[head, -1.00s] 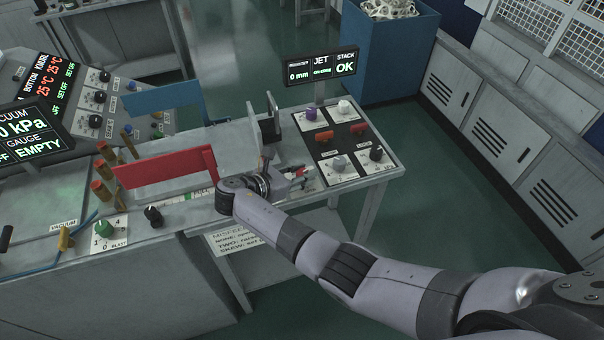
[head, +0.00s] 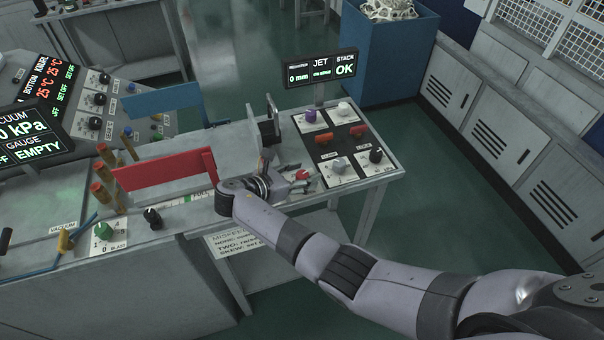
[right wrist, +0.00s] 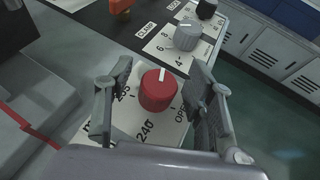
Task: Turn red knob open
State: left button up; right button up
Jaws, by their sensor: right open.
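The red knob (right wrist: 158,90) stands on a white dial plate (right wrist: 130,125) marked with numbers and "OPEN" in the right wrist view. Its white pointer line points up in that picture, away from the "OPEN" mark at its right. My right gripper (right wrist: 160,88) is open, with one finger on each side of the knob; I cannot tell whether either touches it. In the head view my right gripper (head: 298,181) is at the front edge of the bench, and the knob is mostly hidden by it. My left gripper is not in view.
A grey knob (right wrist: 187,35) and an orange switch (right wrist: 121,5) sit beyond the red knob. A red gate-like bar (head: 165,170) and a blue one (head: 162,99) stand to the left. A display (head: 320,68) reading "STACK OK" rises behind the panel.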

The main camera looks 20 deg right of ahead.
aim_at(302, 174)
notch_tip(302, 174, up, 10)
jog(key=shift+f, duration=0.1)
dwell(0.4)
